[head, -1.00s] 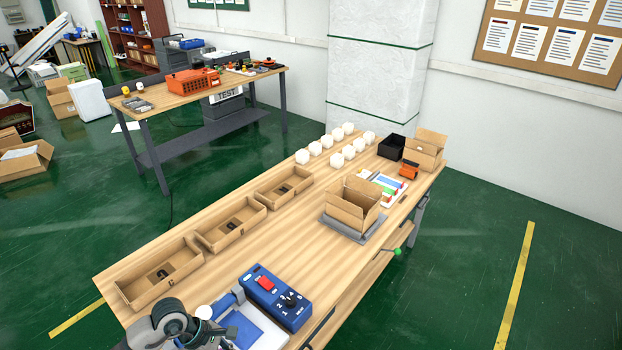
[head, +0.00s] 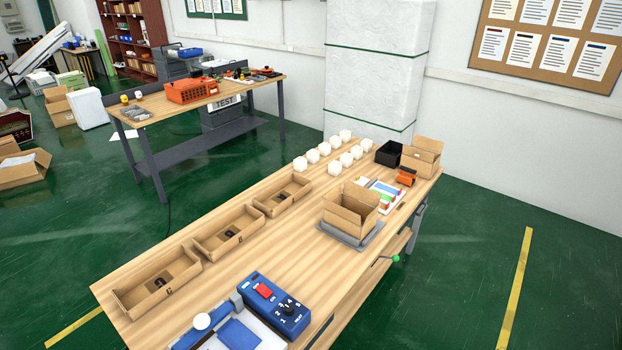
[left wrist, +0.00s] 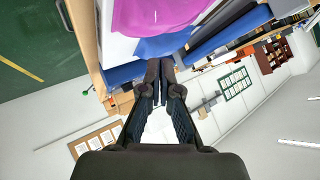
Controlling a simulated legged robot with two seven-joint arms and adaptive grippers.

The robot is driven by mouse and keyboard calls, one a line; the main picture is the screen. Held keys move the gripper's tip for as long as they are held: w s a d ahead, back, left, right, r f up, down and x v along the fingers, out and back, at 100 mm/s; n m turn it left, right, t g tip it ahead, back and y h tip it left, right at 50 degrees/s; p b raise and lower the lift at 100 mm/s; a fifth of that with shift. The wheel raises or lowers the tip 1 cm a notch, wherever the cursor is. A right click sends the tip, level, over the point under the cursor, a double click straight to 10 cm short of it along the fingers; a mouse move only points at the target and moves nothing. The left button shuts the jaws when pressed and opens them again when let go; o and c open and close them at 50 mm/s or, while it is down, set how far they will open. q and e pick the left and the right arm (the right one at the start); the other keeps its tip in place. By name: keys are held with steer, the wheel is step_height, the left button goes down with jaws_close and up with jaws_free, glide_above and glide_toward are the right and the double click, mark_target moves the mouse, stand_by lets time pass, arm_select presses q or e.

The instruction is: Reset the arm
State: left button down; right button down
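In the left wrist view my left gripper (left wrist: 159,72) has its two fingertips together, with nothing visible between them. A magenta surface (left wrist: 160,14) and a blue part (left wrist: 165,45) lie beyond the fingertips. Neither of my grippers shows in the head view. The blue control box (head: 274,304) with a red switch and a dial sits at the near end of the wooden workbench (head: 262,240). Beside it is a white and blue device (head: 238,335) with a white ball knob, cut off by the lower edge.
Three shallow cardboard trays (head: 228,232) line the bench's left side. An open cardboard box (head: 350,208) stands on a grey plate (head: 332,234). Several white blocks (head: 312,156), a black bin (head: 389,153) and another box (head: 423,155) are at the far end. The bench's middle is clear.

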arm_select(q)
steer(key=s+d+f+n+g+h, duration=0.1)
steer(key=s+f+n+g, duration=0.2)
steer(key=s, duration=0.4)
steer(key=s+d+f+g, duration=0.1)
steer(key=s+f+g, duration=0.3)
steer(key=s, duration=0.2)
step_height(320, 180, down, 25)
steer(key=s+g, duration=0.1)
steer(key=s, duration=0.1)
steer(key=s+a+f+g, duration=0.1)
steer(key=s+a+f, duration=0.2)
steer(key=s+f, duration=1.5)
steer(key=shift+s+a, duration=0.15)
steer(key=shift+s, duration=0.1)
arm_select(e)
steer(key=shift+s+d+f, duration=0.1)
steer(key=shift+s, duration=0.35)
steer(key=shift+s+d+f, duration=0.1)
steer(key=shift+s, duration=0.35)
